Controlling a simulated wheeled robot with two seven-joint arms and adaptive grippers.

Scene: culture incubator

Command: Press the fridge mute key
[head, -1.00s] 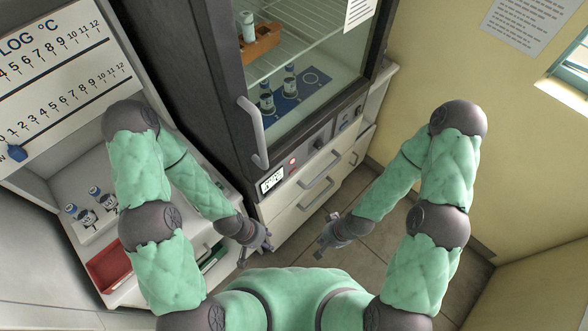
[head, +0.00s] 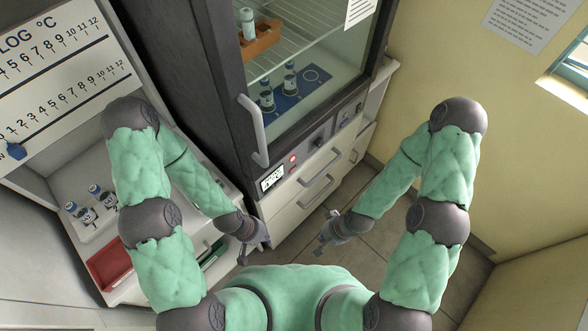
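The fridge (head: 225,85) is a dark cabinet with a closed glass door and a grey handle (head: 252,130). Its control strip below the door holds a small white display (head: 272,178), a lit red round light or key (head: 293,159), a dark knob (head: 317,143) and small switches (head: 346,122). The labels are too small to read, so I cannot tell which one is the mute key. My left gripper (head: 254,253) hangs low in front of the fridge, apart from the strip; its finger opening is unclear. My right gripper (head: 325,232) is open and empty, right of it, also apart from the strip.
Inside the fridge are an orange rack (head: 262,40) and vials (head: 267,98) on a blue mat. Drawers (head: 318,190) lie below the strip. At left are a log board (head: 60,70), more vials (head: 86,213) and a red tray (head: 108,264). Floor (head: 375,240) shows at right.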

